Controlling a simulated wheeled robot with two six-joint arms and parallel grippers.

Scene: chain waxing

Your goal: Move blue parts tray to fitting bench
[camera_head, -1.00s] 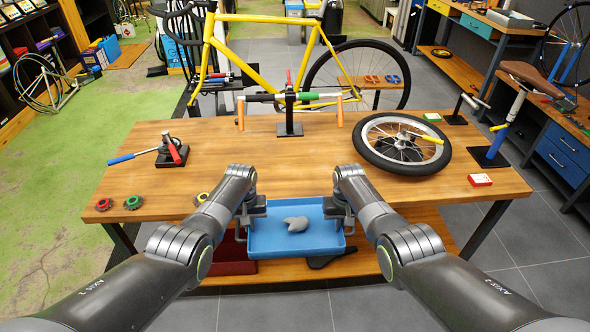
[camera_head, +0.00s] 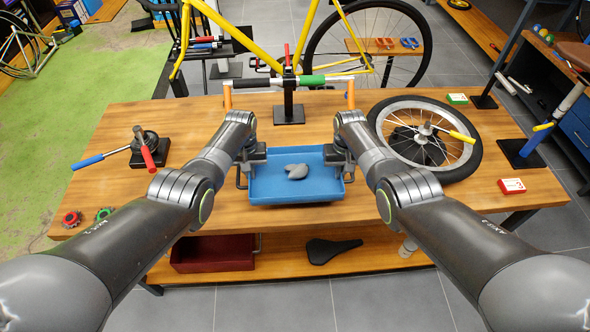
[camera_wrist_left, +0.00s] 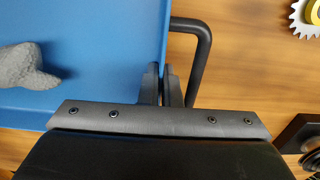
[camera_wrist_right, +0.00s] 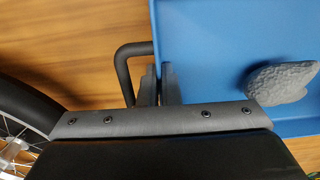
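The blue parts tray (camera_head: 262,192) is level in the head view, over the front middle of the wooden fitting bench top (camera_head: 290,222). I cannot tell whether its base touches the wood. A grey lump (camera_head: 297,171) lies inside it. My left gripper (camera_head: 246,163) is shut at the tray's left side, by its black loop handle (camera_wrist_left: 206,45). My right gripper (camera_head: 341,160) is shut at the right side, by the other black handle (camera_wrist_right: 122,65). In both wrist views the fingers are close together against the tray's side, partly hiding the handles' ends.
A wheel (camera_head: 428,140) lies at the bench's right. A clamp stand (camera_head: 289,105) stands behind the tray, and a red-and-blue-handled tool (camera_head: 146,150) is at left. A red bin (camera_head: 212,254) and a black saddle (camera_head: 332,250) are on the lower shelf.

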